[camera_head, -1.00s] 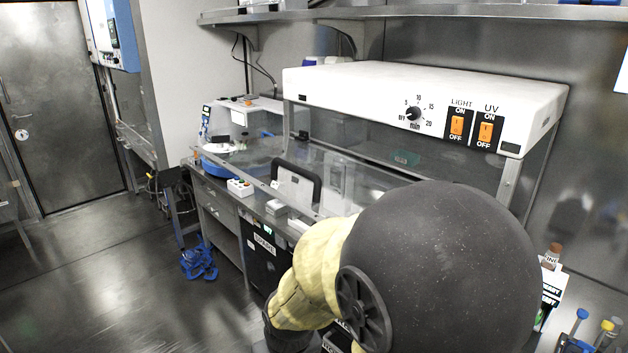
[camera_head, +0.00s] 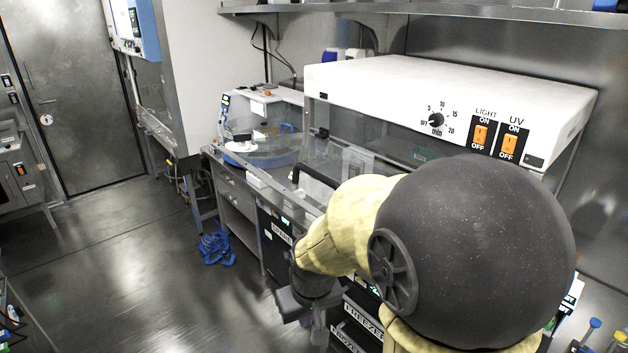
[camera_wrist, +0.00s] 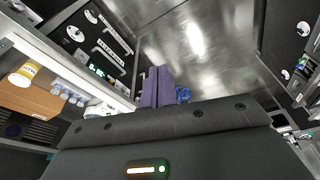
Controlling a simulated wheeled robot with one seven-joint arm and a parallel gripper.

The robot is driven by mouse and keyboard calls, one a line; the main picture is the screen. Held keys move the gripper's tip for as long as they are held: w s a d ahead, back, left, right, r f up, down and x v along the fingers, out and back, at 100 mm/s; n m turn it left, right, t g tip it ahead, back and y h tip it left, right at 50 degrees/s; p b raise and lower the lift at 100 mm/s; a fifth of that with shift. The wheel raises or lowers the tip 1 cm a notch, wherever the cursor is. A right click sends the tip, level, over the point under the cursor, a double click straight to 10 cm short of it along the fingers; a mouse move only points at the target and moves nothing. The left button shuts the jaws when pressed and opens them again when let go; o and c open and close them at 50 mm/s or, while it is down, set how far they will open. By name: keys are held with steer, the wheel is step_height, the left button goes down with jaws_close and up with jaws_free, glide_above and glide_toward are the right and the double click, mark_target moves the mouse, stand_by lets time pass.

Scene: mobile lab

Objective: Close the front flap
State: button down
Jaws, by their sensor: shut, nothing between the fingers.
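The front flap (camera_head: 332,164) is a clear pane on the front of the white-topped cabinet (camera_head: 440,90). Its black handle (camera_head: 318,181) shows in the head view, partly hidden by my arm. The pane seems to slope outward over the bench front, but its exact angle is hard to tell. My gripper (camera_head: 318,328) points down in front of the bench drawers, below the handle and apart from it. In the wrist view its purple fingers (camera_wrist: 157,87) are together with nothing between them. My dark, round arm link hides the right part of the flap.
A white and blue device (camera_head: 262,125) stands on the bench left of the cabinet. Blue tubing (camera_head: 215,247) lies on the floor. Open floor (camera_head: 130,270) spreads to the left. The wrist view shows a yellow-capped bottle (camera_wrist: 24,74) at the left. A steel shelf (camera_head: 450,14) runs above the cabinet.

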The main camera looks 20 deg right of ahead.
steer(key=w+d+r+n+p, duration=0.1)
steer(key=w+d+r+p, duration=0.25)
steer(key=r, duration=0.65)
steer(key=w+d+r+p, duration=0.25)
steer(key=w+r, duration=0.25)
steer(key=r, duration=0.5)
step_height(320, 180, up, 11)
steer(key=n+y, duration=0.2)
glide_above(312, 211)
steer(key=s+d, duration=0.2)
steer(key=s, duration=0.1)
steer(key=shift+s, duration=0.2)
steer(key=shift+f, duration=0.1)
steer(key=p+x, duration=0.1)
steer(key=x, duration=0.3)
steer(key=p+x, duration=0.2)
steer(key=x, duration=0.3)
steer(key=p+x, duration=0.1)
steer(key=x, duration=0.3)
steer(key=shift+s+d+f+p, duration=0.2)
steer(key=shift+s+f+p, duration=0.1)
steer(key=shift+f, duration=0.15)
steer(key=shift+w, duration=0.1)
